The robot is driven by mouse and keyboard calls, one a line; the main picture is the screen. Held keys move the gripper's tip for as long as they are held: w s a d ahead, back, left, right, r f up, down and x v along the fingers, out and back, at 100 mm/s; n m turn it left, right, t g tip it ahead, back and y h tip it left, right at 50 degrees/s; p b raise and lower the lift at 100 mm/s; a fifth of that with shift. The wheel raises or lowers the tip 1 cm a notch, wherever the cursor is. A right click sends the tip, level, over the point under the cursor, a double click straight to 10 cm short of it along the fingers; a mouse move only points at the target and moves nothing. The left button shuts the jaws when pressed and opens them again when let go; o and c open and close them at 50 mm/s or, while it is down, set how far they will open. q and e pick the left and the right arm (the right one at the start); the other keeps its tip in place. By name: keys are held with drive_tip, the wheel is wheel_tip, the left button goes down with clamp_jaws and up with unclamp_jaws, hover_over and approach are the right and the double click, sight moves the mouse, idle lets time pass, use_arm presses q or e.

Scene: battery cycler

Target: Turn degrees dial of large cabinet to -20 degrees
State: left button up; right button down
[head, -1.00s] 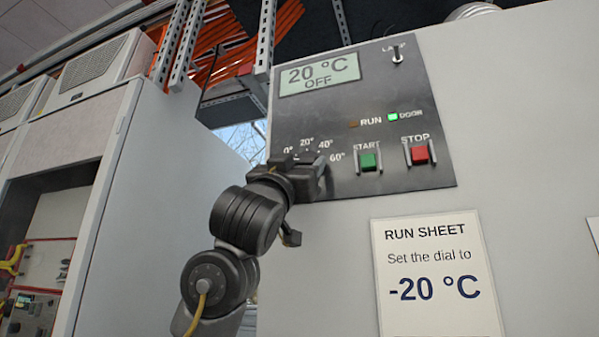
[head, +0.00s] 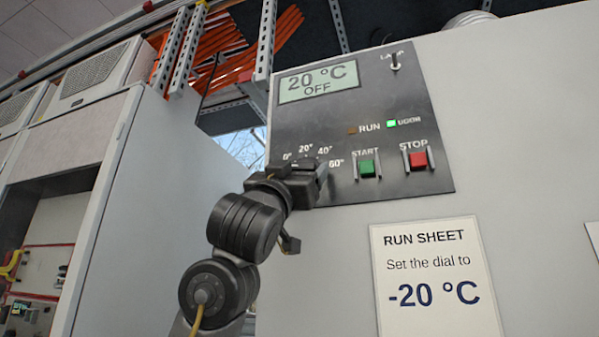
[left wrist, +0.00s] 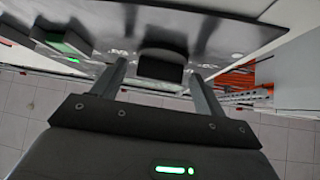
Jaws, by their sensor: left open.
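The large cabinet (head: 520,120) has a dark control panel (head: 430,110). Its display (head: 318,83) reads 20 °C, OFF. The degree marks 0°, 20°, 40° and 60° show around the dial's place. My left gripper (head: 308,178) is at the lower left of the panel, in front of the dial, and hides most of it. In the left wrist view the dark dial (left wrist: 162,58) lies between the open fingertips of the left gripper (left wrist: 157,73), with space on both sides. The dial's pointer setting cannot be made out. My right gripper is not in view.
The green START button (head: 367,168) and red STOP button (head: 418,160) sit right of the gripper, between small guards. A LAMP switch (head: 394,60) is above. A run sheet (head: 435,275) reads "Set the dial to -20 °C". Another cabinet (head: 150,170) stands left across a gap.

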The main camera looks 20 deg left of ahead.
use_arm(q)
drive_tip(key=b+v, duration=0.4)
drive_tip(key=v, duration=0.6)
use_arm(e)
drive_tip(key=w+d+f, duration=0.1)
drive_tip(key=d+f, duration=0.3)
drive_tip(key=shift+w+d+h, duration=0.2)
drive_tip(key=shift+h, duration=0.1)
use_arm(q)
drive_tip(key=shift+f, duration=0.1)
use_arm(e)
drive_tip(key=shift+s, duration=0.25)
